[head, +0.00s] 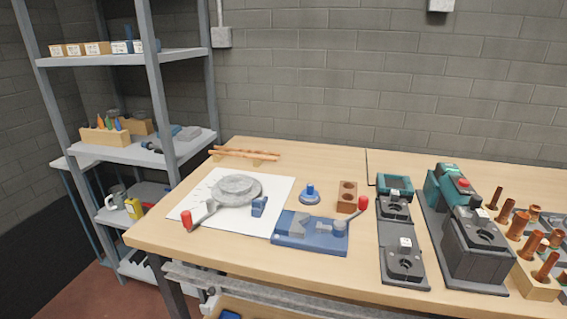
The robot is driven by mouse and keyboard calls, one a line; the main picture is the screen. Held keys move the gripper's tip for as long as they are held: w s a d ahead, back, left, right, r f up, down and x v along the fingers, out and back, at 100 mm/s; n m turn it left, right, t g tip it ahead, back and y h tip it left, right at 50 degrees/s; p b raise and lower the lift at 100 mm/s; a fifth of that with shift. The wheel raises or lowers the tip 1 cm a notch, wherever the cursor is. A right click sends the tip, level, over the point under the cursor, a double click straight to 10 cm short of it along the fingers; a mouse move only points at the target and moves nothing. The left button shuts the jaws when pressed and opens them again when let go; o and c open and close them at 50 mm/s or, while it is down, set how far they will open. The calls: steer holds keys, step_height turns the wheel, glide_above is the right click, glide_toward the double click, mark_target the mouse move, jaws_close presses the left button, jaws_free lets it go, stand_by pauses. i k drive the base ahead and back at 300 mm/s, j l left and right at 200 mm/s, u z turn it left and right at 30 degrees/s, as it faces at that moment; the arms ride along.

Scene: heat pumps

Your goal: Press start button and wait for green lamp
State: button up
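My gripper is not in view. A dark grey and teal machine (462,238) stands on the right part of the workbench. A small red button or cap (463,183) shows on its teal top part. A smaller fixture on a dark base plate (388,232) stands left of it, with a teal box (395,183) at its back. Small white blocks sit on the fixture. I cannot tell which part is the start button, and no lit green lamp can be made out.
The wooden workbench (335,268) also holds a blue fixture plate (308,246), a white sheet (180,213) with a grey round fixture (236,190), a brown block (347,196) and several copper parts (519,226) at the right. A grey shelf (150,150) stands left.

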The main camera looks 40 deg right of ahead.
mark_target(462, 183)
steer(key=k+l+z, duration=0.1)
steer(key=z, duration=1.05)
